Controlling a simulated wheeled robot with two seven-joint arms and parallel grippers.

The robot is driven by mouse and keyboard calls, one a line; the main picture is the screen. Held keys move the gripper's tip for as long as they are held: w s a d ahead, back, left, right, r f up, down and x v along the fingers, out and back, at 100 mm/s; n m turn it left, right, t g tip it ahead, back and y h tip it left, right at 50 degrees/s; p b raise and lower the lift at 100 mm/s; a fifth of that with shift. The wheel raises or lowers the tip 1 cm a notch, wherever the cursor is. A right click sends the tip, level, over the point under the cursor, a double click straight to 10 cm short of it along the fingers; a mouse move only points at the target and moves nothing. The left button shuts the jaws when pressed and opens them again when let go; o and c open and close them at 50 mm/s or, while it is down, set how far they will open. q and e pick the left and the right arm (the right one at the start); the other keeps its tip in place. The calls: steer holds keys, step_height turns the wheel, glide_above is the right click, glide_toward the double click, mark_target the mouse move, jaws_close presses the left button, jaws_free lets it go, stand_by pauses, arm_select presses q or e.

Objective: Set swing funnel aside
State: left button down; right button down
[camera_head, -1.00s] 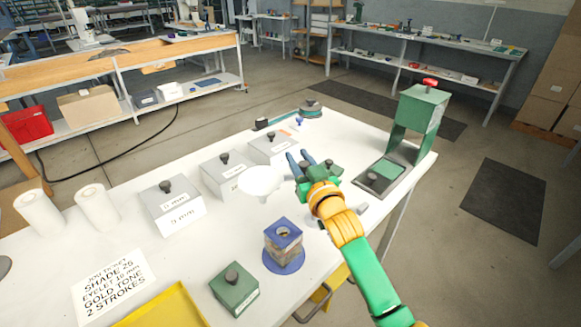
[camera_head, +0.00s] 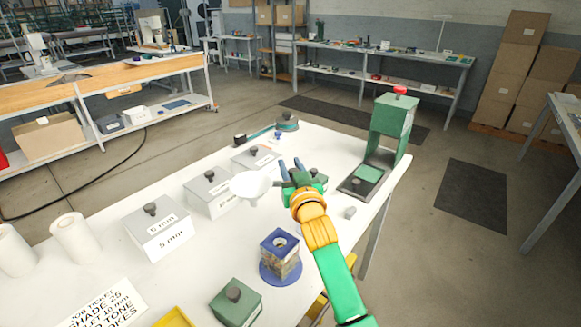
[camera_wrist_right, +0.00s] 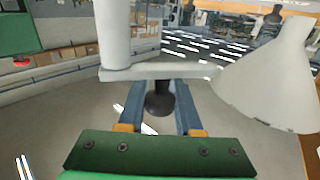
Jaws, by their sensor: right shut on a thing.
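The white swing funnel (camera_head: 250,187) is over the middle of the table, wide mouth up in the head view. In the right wrist view the funnel (camera_wrist_right: 272,85) is at the right, on a flat pale arm that runs to a pale post (camera_wrist_right: 113,35). A dark knob (camera_wrist_right: 160,100) sits on that arm. My right gripper (camera_head: 289,168) is beside the funnel; its two blue fingers (camera_wrist_right: 161,108) lie on either side of the knob and are shut on it. My own gripper hides much of the post in the head view. My left gripper is not in view.
Lidded grey boxes (camera_head: 158,232) stand left of the funnel. A blue square block on a round base (camera_head: 281,272) and a green box (camera_head: 236,303) are in front. A green press (camera_head: 394,118) with a red knob stands at the right table edge. White rolls (camera_head: 75,240) stand at left.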

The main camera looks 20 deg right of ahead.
steer(key=c, duration=0.6)
jaws_free()
steer(key=shift+w, duration=0.1)
steer(key=shift+s+a+b, duration=0.2)
steer(key=shift+s+b, duration=0.1)
steer(key=shift+s, duration=3.25)
